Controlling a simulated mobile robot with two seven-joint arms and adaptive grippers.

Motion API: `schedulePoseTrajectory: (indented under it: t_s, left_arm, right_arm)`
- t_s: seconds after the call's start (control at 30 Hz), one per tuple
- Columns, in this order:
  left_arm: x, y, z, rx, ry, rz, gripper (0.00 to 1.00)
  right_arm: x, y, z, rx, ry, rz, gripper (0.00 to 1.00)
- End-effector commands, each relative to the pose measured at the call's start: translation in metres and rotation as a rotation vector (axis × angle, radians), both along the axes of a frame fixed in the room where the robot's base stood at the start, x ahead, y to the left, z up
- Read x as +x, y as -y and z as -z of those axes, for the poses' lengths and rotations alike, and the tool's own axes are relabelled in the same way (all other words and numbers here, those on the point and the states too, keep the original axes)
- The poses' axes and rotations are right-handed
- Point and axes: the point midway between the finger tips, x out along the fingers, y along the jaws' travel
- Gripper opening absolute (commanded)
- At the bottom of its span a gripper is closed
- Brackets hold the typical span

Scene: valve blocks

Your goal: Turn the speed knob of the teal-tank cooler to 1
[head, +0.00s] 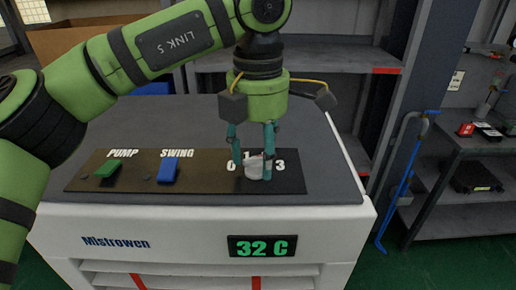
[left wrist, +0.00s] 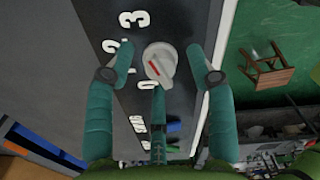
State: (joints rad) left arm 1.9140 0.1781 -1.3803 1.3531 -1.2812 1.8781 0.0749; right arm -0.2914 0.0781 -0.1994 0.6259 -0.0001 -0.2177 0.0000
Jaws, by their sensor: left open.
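The speed knob (head: 254,170) is a pale grey dial at the right end of the dark panel on the cooler's top. In the left wrist view, the knob (left wrist: 160,63) carries a red mark, with white digits around it. The 3 and 0 can be read; the 1 is partly hidden by a finger. I cannot tell exactly which digit the mark points at. My left gripper (head: 253,158) points down over the knob, open, its teal fingers on either side with gaps in the left wrist view (left wrist: 162,52). No teal tank shows. My right gripper is not in view.
The white cooler (head: 150,222) has a grey top and a display (head: 262,247) reading 32 C. A green PUMP switch (head: 107,169) and a blue SWING switch (head: 168,171) lie left of the knob. Shelves stand behind; a blue crowbar-like tool (head: 401,180) leans at right.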

Motion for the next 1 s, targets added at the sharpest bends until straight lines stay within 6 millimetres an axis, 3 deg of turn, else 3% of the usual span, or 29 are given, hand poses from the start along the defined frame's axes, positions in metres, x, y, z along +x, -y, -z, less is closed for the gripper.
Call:
schedulePoseTrajectory:
  t_s: [0.03,0.17,0.57,1.0]
  left_arm:
    - [0.000,0.000,0.000,0.000,0.000,0.000,0.51]
    - [0.000,0.000,0.000,-0.001,0.000,0.000,0.00]
    - [0.000,0.001,0.001,-0.001,0.000,-0.033,0.00]
    - [0.001,0.001,0.003,-0.003,0.000,-0.336,0.00]
  right_arm:
    - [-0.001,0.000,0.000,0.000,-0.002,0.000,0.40]
    - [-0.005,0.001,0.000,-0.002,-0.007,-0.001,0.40]
    - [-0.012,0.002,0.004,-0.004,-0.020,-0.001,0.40]
    - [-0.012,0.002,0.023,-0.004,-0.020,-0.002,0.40]
